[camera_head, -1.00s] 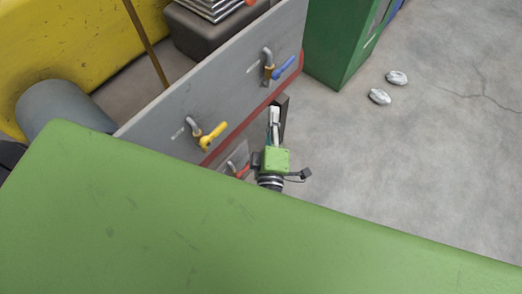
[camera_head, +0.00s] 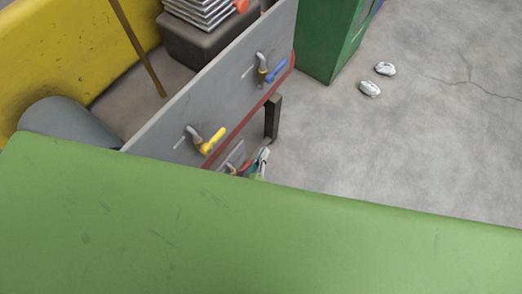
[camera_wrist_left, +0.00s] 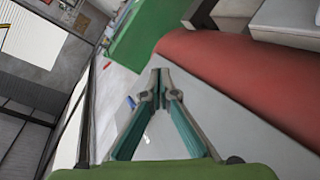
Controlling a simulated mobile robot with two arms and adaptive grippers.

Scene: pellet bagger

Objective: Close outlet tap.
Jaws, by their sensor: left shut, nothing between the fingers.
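The grey panel (camera_head: 226,92) carries a tap with a yellow lever (camera_head: 212,140) and, farther along, a tap with a blue lever (camera_head: 276,70). A red lever (camera_head: 244,167) shows low by the panel's near end, partly hidden by the green surface. No label tells which tap is the outlet. My left gripper (camera_head: 263,157) is just right of the red lever, mostly hidden behind the green edge; I cannot tell whether they touch. In the wrist view its fingers (camera_wrist_left: 161,84) meet at the tips, empty. My right gripper is not in view.
A wide green surface (camera_head: 200,230) fills the foreground. A dark post (camera_head: 272,117) stands beside the panel. A green cabinet (camera_head: 328,40) is at the back, and two pale lumps (camera_head: 370,88) lie on open floor. A large red rounded surface (camera_wrist_left: 240,80) fills the wrist view's right.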

